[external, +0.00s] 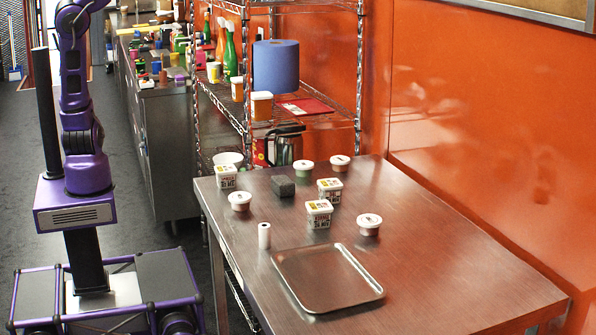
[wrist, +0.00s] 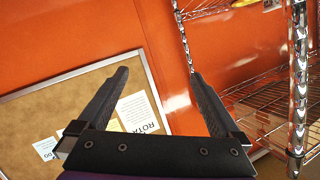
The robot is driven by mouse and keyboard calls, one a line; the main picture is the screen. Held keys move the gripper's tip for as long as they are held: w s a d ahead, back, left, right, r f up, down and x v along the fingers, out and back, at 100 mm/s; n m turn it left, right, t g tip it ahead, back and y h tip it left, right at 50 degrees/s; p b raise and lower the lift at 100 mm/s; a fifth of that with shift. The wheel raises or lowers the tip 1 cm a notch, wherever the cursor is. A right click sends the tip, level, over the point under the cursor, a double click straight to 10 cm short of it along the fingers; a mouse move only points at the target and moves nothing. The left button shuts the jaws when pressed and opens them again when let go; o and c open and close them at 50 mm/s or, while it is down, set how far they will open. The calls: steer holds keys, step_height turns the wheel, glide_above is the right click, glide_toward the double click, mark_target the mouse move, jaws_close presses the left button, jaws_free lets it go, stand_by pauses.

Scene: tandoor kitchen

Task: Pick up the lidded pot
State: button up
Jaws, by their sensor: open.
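Several small round pots with pale lids stand on the steel table (external: 450,262): one at left (external: 239,201), one at the back (external: 304,170), one at the back right (external: 340,164) and one at right (external: 369,225). Square lidded tubs with printed sides stand among them: one at back left (external: 226,177), one in the middle (external: 330,191) and one nearer (external: 319,214). I cannot tell which is the task's pot. My gripper (wrist: 159,78) is open and empty in the wrist view, facing the orange wall and a pinboard, with no pot there. The external view leaves it out.
A dark block (external: 283,187), a white cylinder (external: 264,236) and an empty metal tray (external: 288,262) share the table. A wire shelf rack (external: 358,75) with a blue roll (external: 276,66) stands behind. An orange wall (external: 480,110) borders the right. The table's right front is clear.

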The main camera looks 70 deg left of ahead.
steer(key=a+r+n+t, duration=0.1)
steer(key=a+r+t, duration=0.2)
steer(key=r, duration=0.9)
steer(key=n+g+h+b, duration=0.1)
steer(key=g+h+b, duration=0.4)
steer(key=g, duration=1.2)
glide_above(241, 196)
steer(key=f, duration=6.6)
steer(key=shift+w+d, duration=0.1)
steer(key=shift+w, duration=0.15)
steer(key=f, duration=0.5)
steer(key=shift+s+a+f+b, duration=0.15)
steer(key=shift+s+a+b, duration=0.1)
steer(key=shift+b, duration=0.15)
steer(key=c, duration=1.2)
step_height(241, 196, up, 10)
steer(key=shift+r+p, duration=0.1)
steer(key=shift+p, duration=0.9)
steer(key=shift+c, duration=0.2)
steer(key=w+a+f+m, duration=0.2)
steer(key=w+a+m, duration=0.2)
steer(key=w+a, duration=0.4)
steer(key=a, duration=0.5)
steer(key=shift+f+m, duration=0.3)
steer(key=shift+f, duration=0.05)
